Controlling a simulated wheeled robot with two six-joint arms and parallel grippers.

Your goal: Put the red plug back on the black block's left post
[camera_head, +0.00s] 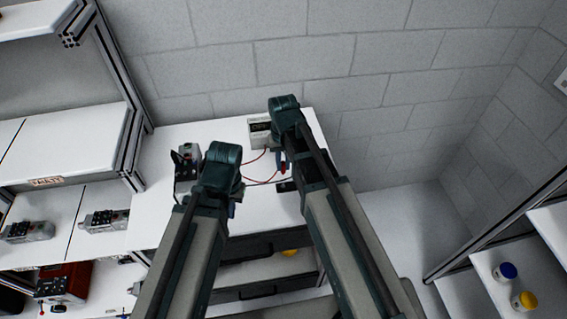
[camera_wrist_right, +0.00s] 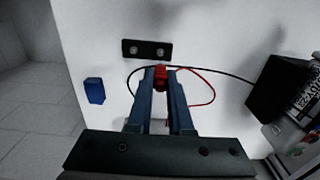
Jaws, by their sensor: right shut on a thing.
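The black block (camera_wrist_right: 146,50) lies on the white table in the right wrist view, with two bare silver posts showing. In the head view the block (camera_head: 287,186) is partly hidden by my right arm. My right gripper (camera_wrist_right: 161,72) is shut on the red plug (camera_wrist_right: 161,80), which is apart from the block in the picture; its height above the table is hard to judge. In the head view the red plug (camera_head: 283,168) shows beside my right forearm. My left gripper (camera_head: 232,208) hangs over the table's front left; its fingers are mostly hidden.
A red wire (camera_wrist_right: 213,92) and a black cable (camera_wrist_right: 215,74) run near the plug. A dark box (camera_wrist_right: 278,88) stands at right. A blue piece (camera_wrist_right: 94,91) lies left. In the head view, a meter (camera_head: 260,133) and a motor unit (camera_head: 187,162) stand on the table (camera_head: 150,205).

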